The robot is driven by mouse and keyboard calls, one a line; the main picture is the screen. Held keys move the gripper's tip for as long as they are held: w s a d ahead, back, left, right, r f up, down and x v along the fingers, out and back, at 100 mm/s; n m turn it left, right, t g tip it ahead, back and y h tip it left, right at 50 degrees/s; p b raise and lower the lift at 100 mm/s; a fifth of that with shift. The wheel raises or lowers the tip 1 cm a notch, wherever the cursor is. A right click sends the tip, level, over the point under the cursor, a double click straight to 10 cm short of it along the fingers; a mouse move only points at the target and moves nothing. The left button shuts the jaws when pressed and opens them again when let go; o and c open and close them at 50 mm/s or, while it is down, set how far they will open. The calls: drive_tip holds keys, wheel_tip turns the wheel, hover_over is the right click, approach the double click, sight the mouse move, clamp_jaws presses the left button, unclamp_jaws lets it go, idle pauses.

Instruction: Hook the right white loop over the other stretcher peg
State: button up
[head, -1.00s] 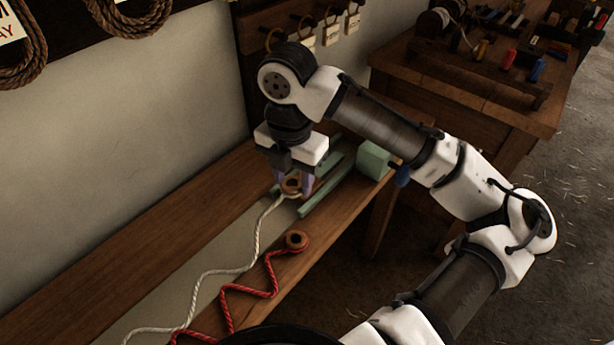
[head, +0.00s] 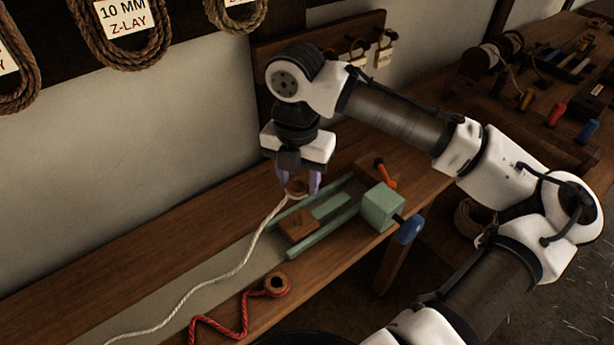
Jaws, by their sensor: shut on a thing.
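My gripper (head: 301,188) is shut on the brown eye at the end of the white rope, the white loop (head: 296,186). It holds the loop above the far side of the green stretcher frame. The white rope (head: 235,268) runs from it down to the lower left along the bench. The stretcher (head: 325,232) has green rails and a wooden block (head: 298,226) between them, just below and in front of my gripper. A small peg seems to stand on that block. The fingers partly hide the loop, and whether it touches a peg I cannot tell.
A red rope with a brown eye (head: 277,284) lies on the bench's near edge. A green block (head: 382,207) with a blue knob (head: 409,230) closes the stretcher's right end. An orange handle (head: 385,173) stands behind it. Coiled ropes (head: 118,35) hang on the wall.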

sight(299, 211)
drive_tip(key=shift+f+b, duration=2.15)
drive_tip(key=shift+b, duration=0.1)
drive_tip(key=shift+f+b, duration=1.45)
drive_tip(key=shift+f, duration=1.2)
drive_tip(key=shift+f, duration=0.1)
drive_tip(key=o, duration=1)
drive_tip(key=shift+o, duration=0.2)
wheel_tip(299, 211, up, 14)
drive_tip(key=shift+p, duration=0.35)
